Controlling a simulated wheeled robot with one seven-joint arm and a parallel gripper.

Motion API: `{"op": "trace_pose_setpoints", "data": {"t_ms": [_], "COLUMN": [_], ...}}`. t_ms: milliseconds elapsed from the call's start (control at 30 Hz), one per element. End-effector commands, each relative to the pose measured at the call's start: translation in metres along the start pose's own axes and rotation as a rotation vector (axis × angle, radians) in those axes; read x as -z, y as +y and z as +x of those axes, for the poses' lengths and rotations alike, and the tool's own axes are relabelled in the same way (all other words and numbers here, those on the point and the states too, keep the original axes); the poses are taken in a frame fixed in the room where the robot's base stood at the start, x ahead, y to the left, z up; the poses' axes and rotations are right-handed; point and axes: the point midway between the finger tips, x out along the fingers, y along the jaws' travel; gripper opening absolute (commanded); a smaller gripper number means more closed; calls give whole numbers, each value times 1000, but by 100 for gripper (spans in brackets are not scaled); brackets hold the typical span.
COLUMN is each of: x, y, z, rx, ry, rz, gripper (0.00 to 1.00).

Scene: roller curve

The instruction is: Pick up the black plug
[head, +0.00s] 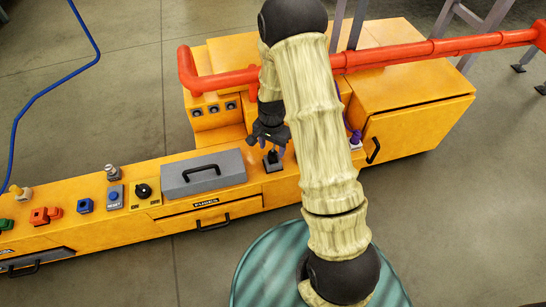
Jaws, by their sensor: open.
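My gripper (269,143) is open and points down over the yellow console, in front of the raised yellow cabinet. A small black upright piece on a grey base (272,159), which looks like the black plug, stands on the console top just below the fingertips. I cannot tell whether the fingers touch it or are around it. My arm, in a cream sleeve, crosses the middle of the view and hides part of the console to the right of the gripper.
A grey box with a black handle (204,173) lies close left of the gripper. A red pipe (430,50) runs behind and above it. A purple cable (351,130) shows right of my arm. Buttons and a black knob (143,190) are farther left.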

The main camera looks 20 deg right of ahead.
Motion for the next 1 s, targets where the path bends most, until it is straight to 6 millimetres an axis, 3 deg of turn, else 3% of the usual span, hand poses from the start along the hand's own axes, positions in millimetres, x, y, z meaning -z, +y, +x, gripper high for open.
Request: {"op": "trace_pose_setpoints", "data": {"t_ms": [33, 300, 900, 1000], "x": [0, 0, 0, 0], "y": [1, 2, 2, 2], "z": [12, 42, 42, 42], "rx": [-1, -1, -1, -1], "ry": [-1, -1, 0, 0], "rz": [1, 0, 0, 1], "gripper": [54, 54, 54, 34]}}
